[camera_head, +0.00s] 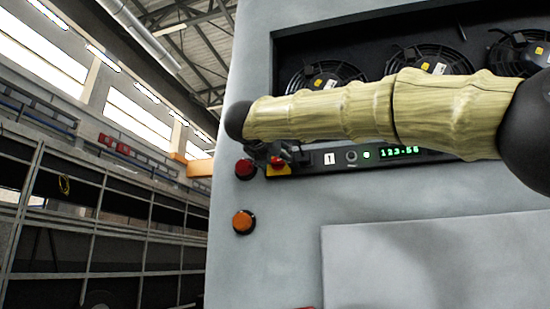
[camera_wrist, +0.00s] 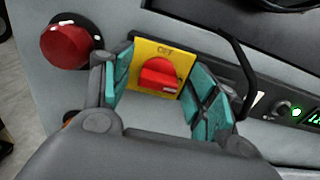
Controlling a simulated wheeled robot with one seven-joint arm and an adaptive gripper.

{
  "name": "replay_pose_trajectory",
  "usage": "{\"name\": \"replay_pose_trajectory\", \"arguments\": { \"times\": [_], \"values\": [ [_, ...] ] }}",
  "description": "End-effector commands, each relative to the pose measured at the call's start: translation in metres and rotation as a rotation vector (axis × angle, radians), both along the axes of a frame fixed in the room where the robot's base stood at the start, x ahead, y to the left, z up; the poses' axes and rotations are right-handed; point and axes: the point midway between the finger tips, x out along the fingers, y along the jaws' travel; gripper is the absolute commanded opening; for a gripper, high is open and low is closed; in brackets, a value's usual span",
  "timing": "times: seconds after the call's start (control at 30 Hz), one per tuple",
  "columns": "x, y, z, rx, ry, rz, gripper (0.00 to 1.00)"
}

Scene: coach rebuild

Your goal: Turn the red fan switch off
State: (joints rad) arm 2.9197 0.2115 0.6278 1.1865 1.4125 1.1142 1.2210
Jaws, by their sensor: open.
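The red fan switch (camera_wrist: 158,74) sits on a yellow plate (camera_wrist: 150,50) with a dark "OFF" label above it. Its knob lies roughly sideways, with a pale mark at its right end. In the head view the switch (camera_head: 277,161) shows small, below my arm. My gripper (camera_wrist: 162,84) is open, its teal-padded fingers on the left and right of the knob. I cannot tell whether either pad touches it. In the head view my gripper (camera_head: 297,156) is small and dark beside the switch, partly hidden by my arm.
A round red button (camera_wrist: 66,44) is left of the plate. An orange button (camera_head: 243,221) is below it on the grey cabinet (camera_head: 285,240). A green display (camera_head: 399,151) is to the right. Several fans (camera_head: 325,76) sit in a recess above. A dark cable (camera_wrist: 243,75) hangs close to the right finger.

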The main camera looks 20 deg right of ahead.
Motion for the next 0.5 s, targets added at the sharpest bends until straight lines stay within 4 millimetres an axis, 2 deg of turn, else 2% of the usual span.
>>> {"name": "replay_pose_trajectory", "arguments": {
  "times": [0.07,0.33,0.5],
  "values": [
    [-0.0001,-0.0001,-0.0001,0.000,0.000,0.000,0.59],
    [-0.0003,-0.0002,0.0000,0.000,0.000,0.000,0.13],
    [-0.0003,-0.0002,0.0000,-0.003,0.002,0.000,0.13]
  ]
}}
